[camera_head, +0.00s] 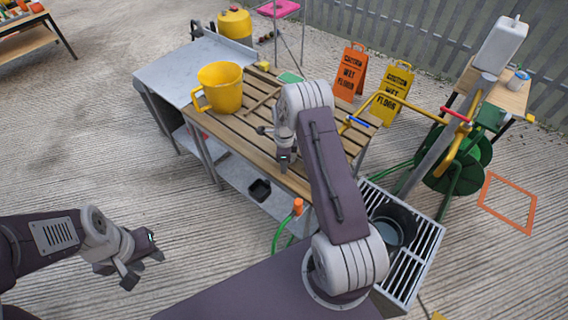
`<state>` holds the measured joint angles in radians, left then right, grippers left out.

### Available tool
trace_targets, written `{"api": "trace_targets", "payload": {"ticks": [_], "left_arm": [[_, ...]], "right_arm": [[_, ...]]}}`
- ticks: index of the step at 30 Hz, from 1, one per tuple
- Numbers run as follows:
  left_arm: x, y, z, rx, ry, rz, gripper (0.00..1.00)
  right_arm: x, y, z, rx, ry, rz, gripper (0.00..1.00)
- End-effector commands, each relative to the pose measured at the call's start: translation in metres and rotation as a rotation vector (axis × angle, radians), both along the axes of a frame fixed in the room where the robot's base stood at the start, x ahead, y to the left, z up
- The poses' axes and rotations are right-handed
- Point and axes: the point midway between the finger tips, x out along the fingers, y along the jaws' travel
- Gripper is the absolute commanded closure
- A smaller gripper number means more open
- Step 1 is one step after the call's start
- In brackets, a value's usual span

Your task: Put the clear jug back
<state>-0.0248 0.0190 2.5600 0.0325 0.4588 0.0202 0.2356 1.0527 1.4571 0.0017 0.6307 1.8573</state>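I cannot pick out a clear jug with certainty. A dark round vessel with a grey, see-through-looking inside (393,226) stands on the slatted metal grate at the right, partly behind my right arm. A whitish jug-like container (500,44) stands high at the upper right. My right gripper (286,166) points down over the slatted wooden table; its fingers look close together, and I cannot see anything held. My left gripper (143,268) is at the lower left over bare floor, with its fingers apart and nothing between them.
A yellow jug (221,90) stands on the slatted table (240,135). Orange (350,70) and yellow (394,88) wet-floor signs stand behind it. A green hose reel (460,158) is at the right, beside an orange floor outline (508,203). The left floor is clear.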

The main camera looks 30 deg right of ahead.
Motion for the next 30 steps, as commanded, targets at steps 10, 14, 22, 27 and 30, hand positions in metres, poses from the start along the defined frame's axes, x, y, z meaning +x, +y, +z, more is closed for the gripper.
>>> {"api": "trace_targets", "payload": {"ticks": [10, 14, 22, 27, 30], "left_arm": [[0.000, 0.000, -0.003, 0.000, 0.000, 0.000, 0.64], [0.000, 0.000, -0.004, 0.000, 0.000, 0.000, 0.64], [0.000, 0.000, -0.005, 0.000, 0.000, 0.000, 0.64], [0.000, 0.000, -0.005, 0.000, 0.000, 0.000, 0.64], [0.000, 0.000, -0.005, 0.000, 0.000, 0.000, 0.64]], "right_arm": [[0.001, 0.000, 0.059, -0.002, -0.005, 0.000, 0.70], [0.001, 0.000, 0.092, -0.002, -0.005, 0.000, 0.70], [0.000, 0.000, 0.123, 0.000, 0.000, 0.000, 0.70], [-0.006, 0.007, 0.129, 0.000, -0.005, 0.089, 0.70], [-0.032, 0.033, 0.142, -0.003, -0.022, 0.423, 0.70]]}}
